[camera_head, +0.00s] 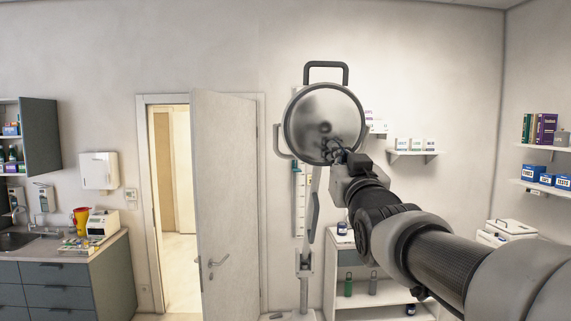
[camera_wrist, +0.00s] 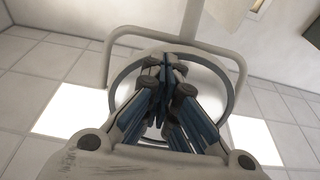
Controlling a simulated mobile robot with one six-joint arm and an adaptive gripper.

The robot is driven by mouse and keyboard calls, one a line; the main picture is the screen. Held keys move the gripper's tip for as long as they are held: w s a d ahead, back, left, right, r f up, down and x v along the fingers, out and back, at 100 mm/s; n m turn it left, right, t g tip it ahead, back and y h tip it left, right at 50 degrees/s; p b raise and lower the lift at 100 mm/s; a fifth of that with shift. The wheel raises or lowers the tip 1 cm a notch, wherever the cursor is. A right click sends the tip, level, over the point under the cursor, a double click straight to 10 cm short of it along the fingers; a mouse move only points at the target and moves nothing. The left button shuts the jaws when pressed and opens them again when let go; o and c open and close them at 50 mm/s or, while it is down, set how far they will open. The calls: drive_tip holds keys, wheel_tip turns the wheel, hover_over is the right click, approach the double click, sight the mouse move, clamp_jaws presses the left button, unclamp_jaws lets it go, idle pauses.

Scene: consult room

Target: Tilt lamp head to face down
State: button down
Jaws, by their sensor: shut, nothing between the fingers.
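The lamp head (camera_head: 310,108) is a round, shiny disc with a grey rim. My gripper (camera_head: 333,148) is shut and empty in front of the lower part of the face. In the wrist view the shut blue fingers of my gripper (camera_wrist: 164,68) overlap the lamp head (camera_wrist: 228,83), hiding its middle. I cannot tell whether the fingertips touch it.
A pole (camera_head: 304,250) stands below the lamp head. A low white shelf unit (camera_head: 385,298) with bottles is under my arm. Wall shelves (camera_head: 413,152) hold boxes behind it. A half-open door (camera_head: 228,190) and a counter (camera_head: 70,245) are at left.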

drive_tip(key=shift+w+f+t+b, duration=0.2)
drive_tip(key=shift+f+t+b, duration=0.15)
drive_tip(key=shift+b, duration=1.1)
drive_tip(key=shift+w+f+t+b, duration=0.1)
drive_tip(key=shift+w+t+b, duration=1.45)
drive_tip(key=shift+b, duration=3.4)
